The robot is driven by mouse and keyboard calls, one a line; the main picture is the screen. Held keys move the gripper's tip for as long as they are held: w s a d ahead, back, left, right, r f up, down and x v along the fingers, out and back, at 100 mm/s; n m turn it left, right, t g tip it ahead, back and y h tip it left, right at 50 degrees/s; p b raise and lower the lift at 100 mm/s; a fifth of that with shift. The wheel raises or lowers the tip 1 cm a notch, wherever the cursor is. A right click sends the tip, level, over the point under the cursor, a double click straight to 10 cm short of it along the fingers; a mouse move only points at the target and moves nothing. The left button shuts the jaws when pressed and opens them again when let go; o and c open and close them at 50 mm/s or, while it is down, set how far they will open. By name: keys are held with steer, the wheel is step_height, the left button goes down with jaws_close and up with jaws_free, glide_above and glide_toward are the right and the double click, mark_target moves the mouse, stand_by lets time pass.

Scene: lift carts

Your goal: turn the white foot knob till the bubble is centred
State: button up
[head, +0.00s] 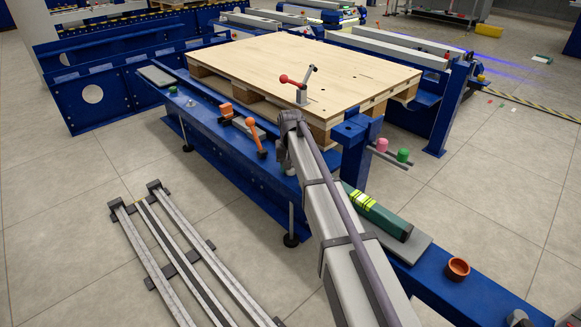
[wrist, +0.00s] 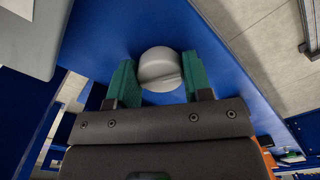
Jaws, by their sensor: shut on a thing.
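The foot knob (wrist: 159,80), pale grey-white and round with a ridge across its top, sits over the blue beam in the wrist view. My gripper (wrist: 160,65) is shut on it, with one green pad against each side. In the head view my own arm hides the gripped knob and the fingers. A dark green level (head: 390,221) with a lime-yellow vial (head: 363,200) lies on a grey plate on the blue beam, right of my arm. The bubble is too small to make out.
A wooden pallet (head: 305,62) bearing a red-handled clamp (head: 298,85) stands behind my arm. An orange lever (head: 254,132), pink and green knobs (head: 403,155) and a terracotta cup (head: 458,267) are nearby. Rails (head: 165,245) lie on the floor at left.

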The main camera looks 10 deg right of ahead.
steer(key=shift+n, duration=2.2)
steer(key=o, duration=0.9)
steer(key=shift+r, duration=0.1)
step_height(320, 180, up, 11)
steer(key=p, duration=1.1)
steer(key=shift+f, duration=0.2)
